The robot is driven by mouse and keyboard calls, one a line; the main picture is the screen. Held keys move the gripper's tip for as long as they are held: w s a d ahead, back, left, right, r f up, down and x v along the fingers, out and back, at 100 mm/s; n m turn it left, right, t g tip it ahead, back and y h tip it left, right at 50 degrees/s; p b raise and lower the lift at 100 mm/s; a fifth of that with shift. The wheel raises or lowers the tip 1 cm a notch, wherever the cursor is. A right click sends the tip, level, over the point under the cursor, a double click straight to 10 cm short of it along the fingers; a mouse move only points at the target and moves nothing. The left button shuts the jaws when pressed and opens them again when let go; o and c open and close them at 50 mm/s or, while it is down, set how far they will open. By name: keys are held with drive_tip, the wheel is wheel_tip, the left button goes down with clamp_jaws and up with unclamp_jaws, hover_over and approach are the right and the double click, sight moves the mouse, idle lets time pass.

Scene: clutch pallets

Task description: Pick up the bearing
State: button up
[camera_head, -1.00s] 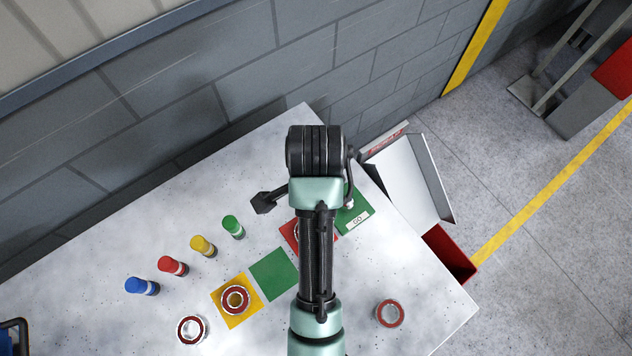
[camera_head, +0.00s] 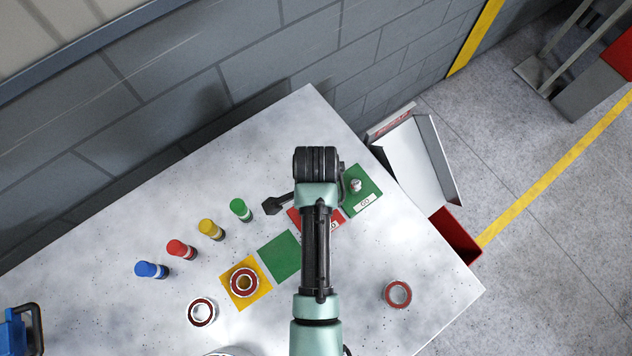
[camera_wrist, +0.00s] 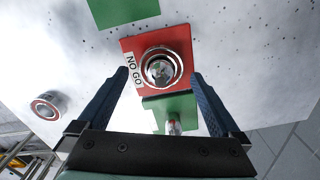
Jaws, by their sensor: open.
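Several red-and-silver bearings are in view. In the wrist view, one bearing (camera_wrist: 160,67) is on the red NO GO pad (camera_wrist: 129,45), between and beyond the fingertips of my gripper (camera_wrist: 160,73). My gripper is open and empty. In the head view, my arm hides this bearing and covers part of the red pad (camera_head: 331,221). One bearing (camera_head: 243,283) lies on the yellow pad (camera_head: 263,297). Another bearing (camera_head: 201,312) lies on bare tabletop at its lower left, and one (camera_head: 398,294) near the right edge.
A small metallic part (camera_head: 356,185) is on the green GO pad (camera_head: 369,180). A red bin (camera_head: 456,236) is beyond the right edge. A blue object (camera_head: 15,332) is lower left.

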drive_tip(key=shift+f, duration=1.25)
clamp_jaws()
drive_tip(key=shift+r, duration=0.1)
